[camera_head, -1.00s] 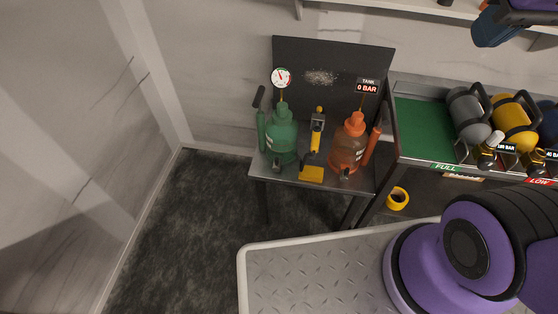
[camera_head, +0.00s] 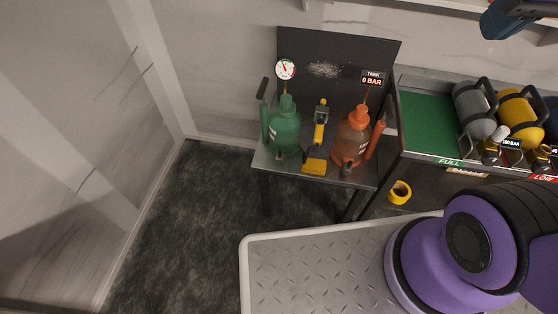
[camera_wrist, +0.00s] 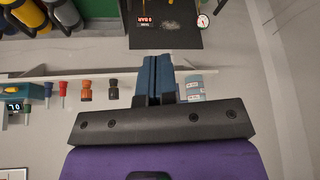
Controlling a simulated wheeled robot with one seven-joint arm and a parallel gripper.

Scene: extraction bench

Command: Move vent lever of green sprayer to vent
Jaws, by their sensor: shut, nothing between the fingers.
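The green sprayer (camera_head: 284,131) stands upright at the left of a small dark bench, with a pump handle at its left side. A round dial gauge (camera_head: 285,69) is above it; the dial also shows upside down in the wrist view (camera_wrist: 203,20). Its vent lever is too small to tell apart; a small dark fitting (camera_head: 280,159) shows at its lower front. My gripper (camera_wrist: 159,76) has its blue fingers together and empty in the wrist view. In the head view its blue fingers are at the top right, far from the sprayer.
An orange sprayer (camera_head: 352,138) and a yellow tool (camera_head: 319,135) share the bench (camera_head: 264,163). A "0 BAR" sign (camera_head: 373,78) is behind them. A rack (camera_head: 422,134) with grey and yellow cylinders stands right.

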